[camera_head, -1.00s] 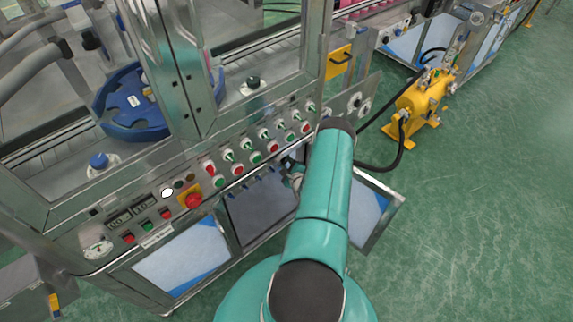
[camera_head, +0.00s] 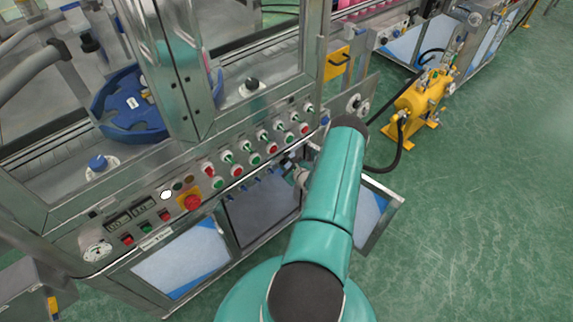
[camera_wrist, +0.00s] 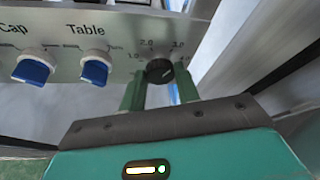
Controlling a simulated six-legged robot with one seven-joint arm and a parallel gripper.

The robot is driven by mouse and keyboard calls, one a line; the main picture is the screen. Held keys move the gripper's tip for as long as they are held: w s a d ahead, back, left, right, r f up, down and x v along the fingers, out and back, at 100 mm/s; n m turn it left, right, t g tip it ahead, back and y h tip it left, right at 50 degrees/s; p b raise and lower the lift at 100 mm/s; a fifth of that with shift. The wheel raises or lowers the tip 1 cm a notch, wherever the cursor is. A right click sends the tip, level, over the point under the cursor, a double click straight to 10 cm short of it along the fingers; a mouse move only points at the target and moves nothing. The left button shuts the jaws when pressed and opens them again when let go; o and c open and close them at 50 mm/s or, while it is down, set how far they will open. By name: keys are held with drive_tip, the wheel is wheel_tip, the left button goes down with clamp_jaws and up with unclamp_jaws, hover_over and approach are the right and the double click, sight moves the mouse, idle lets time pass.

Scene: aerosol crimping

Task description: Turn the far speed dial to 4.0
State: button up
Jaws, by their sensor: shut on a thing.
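The black speed dial (camera_wrist: 160,71) is on the underside panel in the wrist view, with printed marks such as 2.0 and 3.0 around it. The 4.0 mark cannot be read clearly. My gripper (camera_wrist: 160,88) has its two green fingers on either side of the dial and is shut on it. The dial's pointer is too small to read surely. In the head view my gripper (camera_head: 289,164) is at the machine's front, below the row of switches, and the dial cannot be made out there.
Blue knobs labelled Cap (camera_wrist: 32,68) and Table (camera_wrist: 96,68) are left of the dial. Above in the head view are green and red buttons and a red emergency stop (camera_head: 192,202). A yellow pump unit (camera_head: 418,103) stands to the right on open green floor.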

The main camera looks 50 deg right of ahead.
drive_tip(key=o, duration=1)
drive_tip(key=v, duration=1.3)
drive_tip(key=shift+s+a+r, duration=0.1)
drive_tip(key=shift+s, duration=0.25)
